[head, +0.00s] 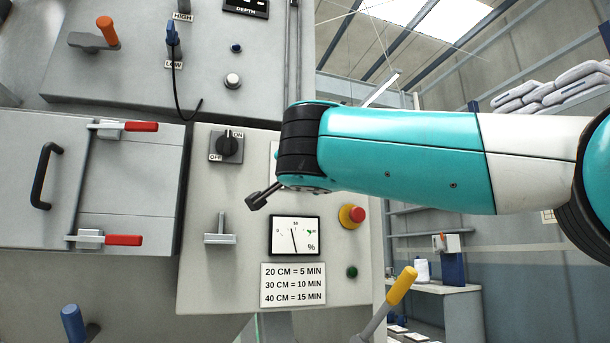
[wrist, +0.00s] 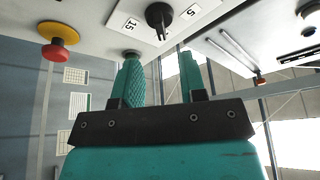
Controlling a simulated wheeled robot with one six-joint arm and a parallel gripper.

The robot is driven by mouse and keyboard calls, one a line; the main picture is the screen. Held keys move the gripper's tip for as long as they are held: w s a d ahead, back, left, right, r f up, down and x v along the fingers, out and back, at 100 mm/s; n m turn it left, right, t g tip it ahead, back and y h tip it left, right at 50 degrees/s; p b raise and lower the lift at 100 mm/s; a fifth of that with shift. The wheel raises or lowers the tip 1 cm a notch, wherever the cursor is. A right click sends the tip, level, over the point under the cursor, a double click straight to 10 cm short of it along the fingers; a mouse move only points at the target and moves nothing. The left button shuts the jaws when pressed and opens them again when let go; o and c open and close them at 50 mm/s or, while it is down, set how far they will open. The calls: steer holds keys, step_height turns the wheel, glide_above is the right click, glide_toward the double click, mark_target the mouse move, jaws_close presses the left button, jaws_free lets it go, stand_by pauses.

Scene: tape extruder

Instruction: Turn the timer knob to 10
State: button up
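In the wrist view the black timer knob (wrist: 160,17) sits at the top on a white plate with a 15 mark (wrist: 130,24) to its left and a 5 mark (wrist: 192,10) to its right. The knob's narrow end points down in the picture; no 10 mark is readable. My gripper (wrist: 160,77) is open and empty, its two teal fingers apart below the knob and not seen touching it. In the head view my arm covers the timer knob, and the fingers cannot be made out.
The red emergency button (head: 357,214) on its yellow base is close below my arm. A black on/off switch (head: 229,148), a percent gauge (head: 296,236) and a time chart (head: 293,284) share the panel. A yellow-handled lever (head: 402,287) sticks up at the lower right.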

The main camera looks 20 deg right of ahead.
steer(key=b+v, duration=0.1)
steer(key=v, duration=0.7)
steer(key=shift+s, duration=0.3)
steer(key=shift+f, duration=0.15)
step_height(320, 180, down, 27)
steer(key=a+n+g+y, duration=0.2)
steer(key=n+g+y, duration=0.6)
steer(key=n+g, duration=0.3)
steer(key=s+d+f+n+g+y, duration=0.1)
steer(key=s+f+n+g, duration=0.35)
steer(key=s+f, duration=0.55)
steer(key=s+d+f+n+g+y, duration=0.1)
steer(key=s+f+n+g, duration=0.2)
steer(key=s+f+g, duration=0.7)
step_height(320, 180, up, 28)
steer(key=s+t+p, duration=0.3)
steer(key=t+p, duration=0.2)
steer(key=p, duration=2)
steer(key=shift+a+f, duration=0.1)
